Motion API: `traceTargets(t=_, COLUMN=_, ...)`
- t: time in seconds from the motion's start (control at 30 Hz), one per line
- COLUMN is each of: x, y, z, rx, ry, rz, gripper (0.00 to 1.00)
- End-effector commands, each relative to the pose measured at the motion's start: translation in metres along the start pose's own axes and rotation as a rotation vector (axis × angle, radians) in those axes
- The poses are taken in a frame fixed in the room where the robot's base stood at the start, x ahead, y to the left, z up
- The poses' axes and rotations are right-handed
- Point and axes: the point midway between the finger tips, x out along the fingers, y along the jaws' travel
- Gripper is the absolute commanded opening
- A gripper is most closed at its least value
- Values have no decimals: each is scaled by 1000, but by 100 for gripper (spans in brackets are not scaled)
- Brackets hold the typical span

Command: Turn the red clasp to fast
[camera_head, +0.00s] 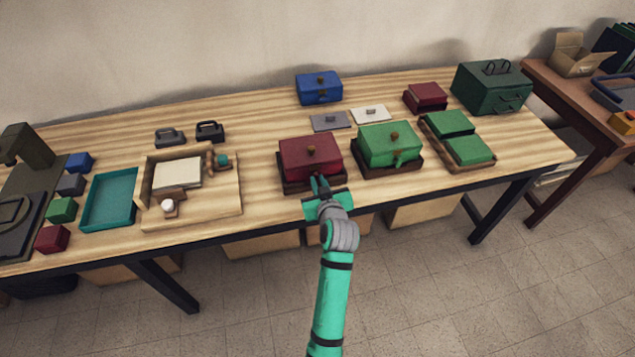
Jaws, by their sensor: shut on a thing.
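The red box (310,157) with a round brown knob on its lid sits on a dark wooden base near the table's front edge. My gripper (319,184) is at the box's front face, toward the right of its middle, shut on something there. The red clasp is mostly hidden behind my fingers, so its angle cannot be told. The lid looks closed.
A blue box (319,88) and two flat plates stand behind. A wooden tray (230,200) is on the left, with bare tabletop between. Green blocks lie in a tray (458,160) further right.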

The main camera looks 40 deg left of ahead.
Motion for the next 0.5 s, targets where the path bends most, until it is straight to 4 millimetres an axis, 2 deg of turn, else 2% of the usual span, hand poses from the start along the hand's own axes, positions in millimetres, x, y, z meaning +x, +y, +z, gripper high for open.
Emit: traceTargets(t=0.5, x=0, y=1, z=0, rx=53, ry=1, rz=-21, gripper=0)
